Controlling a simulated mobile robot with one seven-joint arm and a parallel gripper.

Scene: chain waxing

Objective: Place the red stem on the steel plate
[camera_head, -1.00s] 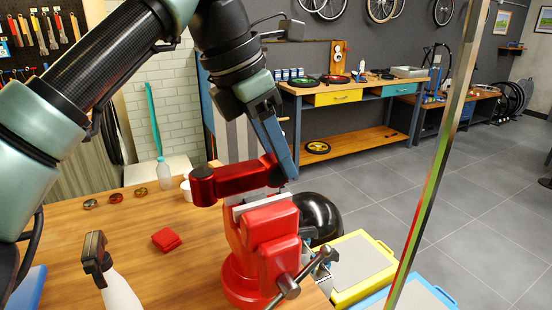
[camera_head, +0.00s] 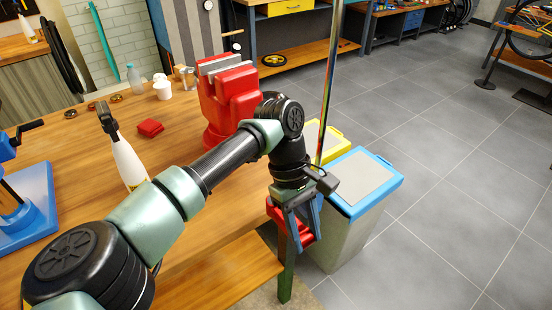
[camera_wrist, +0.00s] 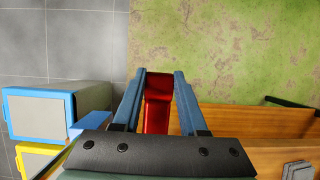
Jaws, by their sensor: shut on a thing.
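My gripper (camera_head: 297,235) is shut on the red stem (camera_head: 304,244), beyond the front right edge of the wooden workbench and below its top. In the wrist view my gripper (camera_wrist: 159,76) points away from the camera, with the red stem (camera_wrist: 157,112) between its two blue-grey fingers. The stem's far end is partly hidden by the fingers. I cannot make out the steel plate for certain. A grey layered block (camera_wrist: 298,170) shows at the lower right of the wrist view, cut off by the frame.
The workbench (camera_head: 185,145) bears a red vise (camera_head: 232,100), a white spray bottle (camera_head: 128,160) and a red folded cloth (camera_head: 150,128). Bins with blue (camera_head: 392,187) and yellow (camera_head: 337,133) lids stand to the right. A patchy green surface (camera_wrist: 230,50) lies ahead in the wrist view.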

